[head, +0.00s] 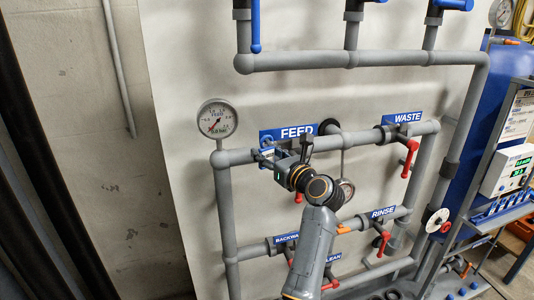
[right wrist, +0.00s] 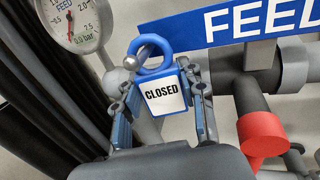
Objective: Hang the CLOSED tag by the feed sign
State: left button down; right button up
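The CLOSED tag (right wrist: 163,95) is a white plate in a blue frame with a blue ring on top. A grey round-ended peg (right wrist: 148,52) shows in the ring's opening, and the ring appears to be around it. The FEED sign (head: 287,133) is blue with white letters, and it shows right of the tag in the right wrist view (right wrist: 240,22). My right gripper (right wrist: 161,112) has its fingers apart on either side of the tag, with visible gaps. In the head view my right gripper (head: 281,160) is in front of the sign's lower edge. My left gripper is not in view.
A pressure gauge (head: 217,118) stands left of the sign. Grey pipes surround the work area. The WASTE sign (head: 403,118) and a red valve handle (head: 410,155) are to the right. The RINSE sign (head: 383,212) is lower. The wall at left is free.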

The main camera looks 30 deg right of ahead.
jog(key=o, duration=0.5)
jog(key=shift+s+r, duration=0.15)
jog(key=shift+s, duration=0.05)
jog(key=shift+w, duration=0.1)
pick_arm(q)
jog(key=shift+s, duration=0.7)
pick_arm(e)
jog(key=s, duration=0.7)
jog(key=shift+s+d, duration=0.1)
jog(key=shift+s, duration=0.2)
